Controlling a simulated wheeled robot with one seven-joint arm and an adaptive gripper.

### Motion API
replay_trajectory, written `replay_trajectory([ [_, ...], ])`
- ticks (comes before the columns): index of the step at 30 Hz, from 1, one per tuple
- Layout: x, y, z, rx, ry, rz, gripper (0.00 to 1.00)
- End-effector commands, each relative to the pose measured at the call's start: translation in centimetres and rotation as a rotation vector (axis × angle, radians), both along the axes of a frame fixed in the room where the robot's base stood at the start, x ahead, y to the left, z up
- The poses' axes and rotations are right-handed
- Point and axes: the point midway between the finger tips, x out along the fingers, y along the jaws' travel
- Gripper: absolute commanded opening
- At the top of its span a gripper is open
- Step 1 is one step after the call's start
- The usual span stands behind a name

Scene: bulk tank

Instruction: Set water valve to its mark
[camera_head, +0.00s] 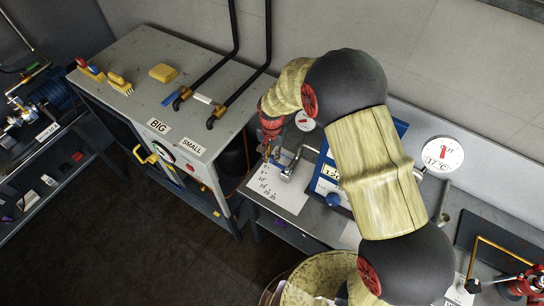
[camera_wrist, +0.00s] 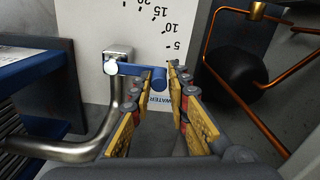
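The water valve has a blue lever (camera_wrist: 138,71) on a square metal block (camera_wrist: 118,54) in the wrist view, with a bent steel pipe below. The lever points right across a white scale card (camera_wrist: 100,82) that shows 20, 15, 10, 5 and the word WATER. My gripper (camera_wrist: 157,86) is open, and its yellow-padded fingers stand either side of the lever's rounded free end. I cannot tell whether either finger touches it. In the head view my gripper (camera_head: 270,153) is above the card (camera_head: 279,188). No separate target mark can be made out.
A blue unit with a display (camera_head: 330,172) stands right of the card, partly behind my arm. A round gauge (camera_head: 442,155) and a smaller one (camera_head: 305,121) are near the wall. Copper tubing (camera_wrist: 243,98) runs close by on the right. A grey cabinet (camera_head: 145,85) stands left.

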Motion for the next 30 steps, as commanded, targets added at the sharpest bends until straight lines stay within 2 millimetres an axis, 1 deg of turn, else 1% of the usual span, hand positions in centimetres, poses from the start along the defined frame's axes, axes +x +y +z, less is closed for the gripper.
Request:
replay_trajectory([
  [1, 0.0, 0.0, 0.0, 0.000, 0.000, 0.000, 0.21],
  [7, -0.1, 0.0, -0.1, -0.001, 0.003, 0.001, 0.33],
  [17, -0.1, 0.0, 0.1, -0.001, 0.003, 0.001, 0.33],
  [20, -0.1, 0.0, 1.0, 0.000, 0.001, 0.001, 0.33],
  [23, 0.0, 0.0, 2.5, 0.000, 0.000, 0.001, 0.33],
  [30, 0.0, 0.0, 7.5, 0.000, -0.001, 0.001, 0.33],
])
